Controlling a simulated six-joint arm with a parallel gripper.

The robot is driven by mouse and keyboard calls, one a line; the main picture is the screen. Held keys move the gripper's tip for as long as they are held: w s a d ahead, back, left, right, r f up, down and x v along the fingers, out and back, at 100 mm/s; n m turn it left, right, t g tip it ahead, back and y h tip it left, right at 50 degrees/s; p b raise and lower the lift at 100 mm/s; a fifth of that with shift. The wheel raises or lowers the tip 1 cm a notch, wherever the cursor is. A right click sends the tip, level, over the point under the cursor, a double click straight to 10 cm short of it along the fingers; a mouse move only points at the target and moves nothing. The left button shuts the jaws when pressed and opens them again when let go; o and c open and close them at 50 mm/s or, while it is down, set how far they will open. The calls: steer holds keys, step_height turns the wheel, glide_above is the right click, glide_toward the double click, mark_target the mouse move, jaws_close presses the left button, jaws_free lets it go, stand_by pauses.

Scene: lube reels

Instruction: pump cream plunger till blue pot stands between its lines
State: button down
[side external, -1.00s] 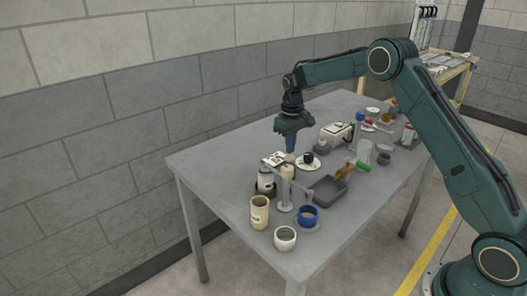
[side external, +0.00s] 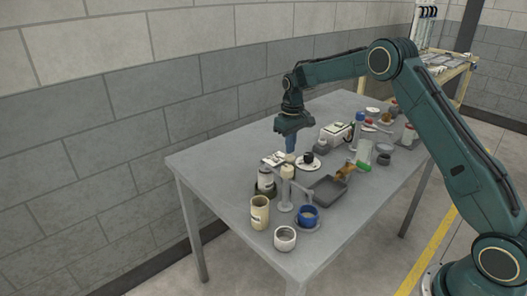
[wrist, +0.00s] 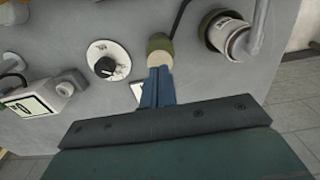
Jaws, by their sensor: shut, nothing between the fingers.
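My gripper (side external: 290,151) points straight down with its blue fingers together and nothing between them. Its tips are right at the cream plunger (side external: 289,158); whether they press on it I cannot tell. In the wrist view the shut fingers (wrist: 159,72) reach the cream plunger's end (wrist: 153,62), with an olive part beyond it. The blue pot (side external: 308,216) stands upright on a saucer at the front right of the pump stand (side external: 285,206).
A cream can (side external: 260,213) and a pale cup (side external: 285,238) stand near the front edge. A dark tray (side external: 328,190) lies right of the pump. A white dial with a black knob (wrist: 104,62) is beside the fingers. Several bottles crowd the far right.

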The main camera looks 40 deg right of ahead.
mark_target(290, 157)
steer(key=shift+f, duration=0.5)
steer(key=shift+f, duration=1.4)
steer(key=shift+r, duration=3.8)
